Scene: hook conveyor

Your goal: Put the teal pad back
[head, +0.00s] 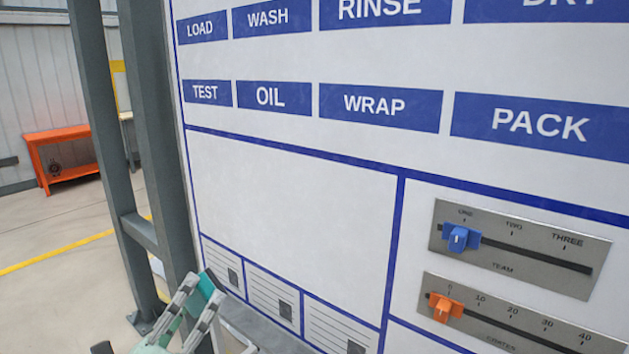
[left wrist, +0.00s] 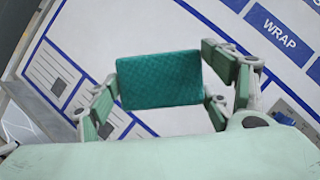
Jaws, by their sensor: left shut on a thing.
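The teal pad (left wrist: 160,79) is a textured rectangular block in the left wrist view, held between the fingers of my left gripper (left wrist: 165,95). In the head view, the left gripper (head: 196,298) is at the bottom left, with part of the teal pad (head: 207,286) showing between its fingers. The gripper is shut on the pad and is in front of the lower left part of the white board (head: 290,195). I cannot tell whether the pad touches the board. My right gripper is not in view.
The board has blue labels such as WRAP (head: 380,107), a TEAM slider (head: 458,238) and an orange slider (head: 441,306). A grey ledge (head: 262,322) runs below the board. Grey steel posts (head: 160,130) stand left of it. An orange bench (head: 62,153) stands farther back.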

